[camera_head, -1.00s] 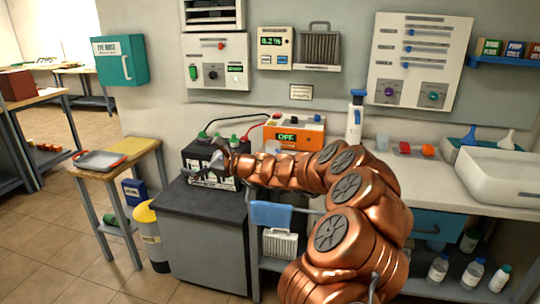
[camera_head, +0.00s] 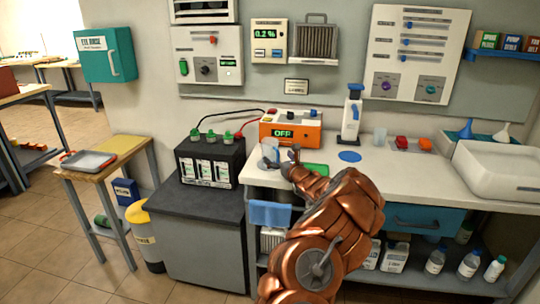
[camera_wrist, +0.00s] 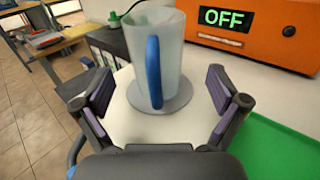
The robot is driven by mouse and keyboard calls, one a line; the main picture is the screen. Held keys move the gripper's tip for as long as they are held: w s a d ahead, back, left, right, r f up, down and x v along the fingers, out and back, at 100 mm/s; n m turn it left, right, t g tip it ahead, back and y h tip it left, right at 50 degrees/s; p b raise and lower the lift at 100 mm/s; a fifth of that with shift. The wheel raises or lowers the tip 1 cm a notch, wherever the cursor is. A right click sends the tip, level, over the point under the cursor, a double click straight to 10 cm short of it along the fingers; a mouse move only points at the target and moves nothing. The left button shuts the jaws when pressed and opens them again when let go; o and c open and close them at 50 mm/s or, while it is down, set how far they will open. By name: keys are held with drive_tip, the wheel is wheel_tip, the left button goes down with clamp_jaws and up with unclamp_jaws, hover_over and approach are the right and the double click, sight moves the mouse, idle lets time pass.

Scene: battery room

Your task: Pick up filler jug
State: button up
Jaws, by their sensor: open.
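The filler jug (camera_wrist: 170,50) is a translucent pale cup with a blue handle, standing upright on a round grey coaster (camera_wrist: 160,98) on the white counter. In the wrist view its handle faces me. In the head view the jug (camera_head: 269,152) shows small at the counter's left end, partly behind my gripper (camera_head: 285,158). In the wrist view my gripper (camera_wrist: 160,100) is open, with one finger on each side of the jug's lower part. The jug is a little beyond the fingertips, and I see no contact.
An orange charger (camera_head: 291,130) reading OFF stands close behind the jug. A black battery (camera_head: 209,161) with green caps sits on the dark cabinet to the left. A green mat (camera_head: 314,170) lies to the right. A white dispenser (camera_head: 351,115) stands farther right.

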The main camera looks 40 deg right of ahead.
sight(274, 154)
drive_tip(key=shift+p+x, duration=0.3)
drive_tip(key=shift+x, duration=0.5)
drive_tip(key=shift+a+p+x, duration=0.15)
drive_tip(key=shift+p+x, duration=0.15)
drive_tip(key=shift+x, duration=0.65)
drive_tip(key=shift+a+p+x, duration=0.15)
drive_tip(key=shift+p+x, duration=0.1)
drive_tip(key=shift+x, duration=0.7)
drive_tip(key=shift+w+r, duration=0.1)
drive_tip(key=shift+r, duration=0.05)
drive_tip(key=c, duration=1.3)
